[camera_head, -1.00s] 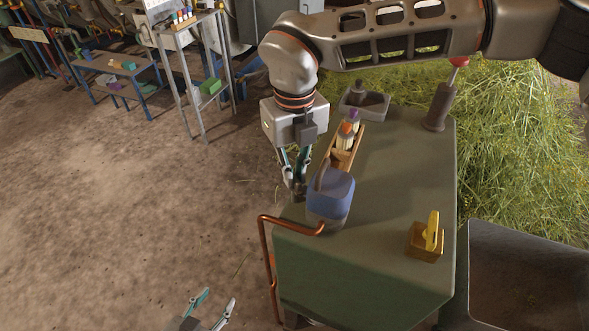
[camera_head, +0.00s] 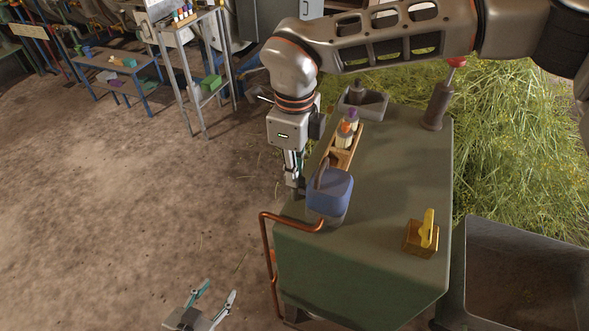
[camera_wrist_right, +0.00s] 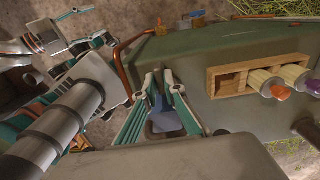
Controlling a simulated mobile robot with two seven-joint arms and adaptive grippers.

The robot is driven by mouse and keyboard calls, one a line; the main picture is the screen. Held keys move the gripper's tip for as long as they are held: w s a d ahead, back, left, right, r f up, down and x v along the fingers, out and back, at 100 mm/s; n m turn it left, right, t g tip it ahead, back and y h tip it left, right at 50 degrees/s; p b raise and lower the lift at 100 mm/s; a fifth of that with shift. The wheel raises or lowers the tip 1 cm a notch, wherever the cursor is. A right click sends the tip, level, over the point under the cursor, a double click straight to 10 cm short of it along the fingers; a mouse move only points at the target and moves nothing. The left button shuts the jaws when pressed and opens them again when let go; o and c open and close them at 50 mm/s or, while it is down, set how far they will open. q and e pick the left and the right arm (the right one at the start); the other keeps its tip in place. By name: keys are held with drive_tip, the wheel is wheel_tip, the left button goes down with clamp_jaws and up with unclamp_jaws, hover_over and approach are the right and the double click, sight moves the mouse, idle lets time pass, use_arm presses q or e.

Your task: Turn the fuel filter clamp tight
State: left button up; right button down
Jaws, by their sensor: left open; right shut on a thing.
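My right gripper (camera_head: 296,190) points down at the left edge of the green bench, beside a blue block-shaped part (camera_head: 330,192). In the right wrist view its two teal-lined fingers (camera_wrist_right: 159,70) close together around a small blue-grey piece (camera_wrist_right: 165,119), which I take to be the fuel filter clamp. The fingers hide most of it, so how tight it sits cannot be seen. My left gripper (camera_head: 219,291) is open and empty over the dirt floor, lower left of the bench.
A copper pipe (camera_head: 265,240) bends around the bench's near left corner. A wooden crate (camera_head: 343,157) with bottles stands behind the blue part. A yellow-handled box (camera_head: 421,238) sits at the right. The bench top (camera_head: 390,175) is clear between them.

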drive_tip(key=shift+n, duration=0.3)
drive_tip(key=c, duration=2.4)
unclamp_jaws()
wheel_tip(320, 180, up, 12)
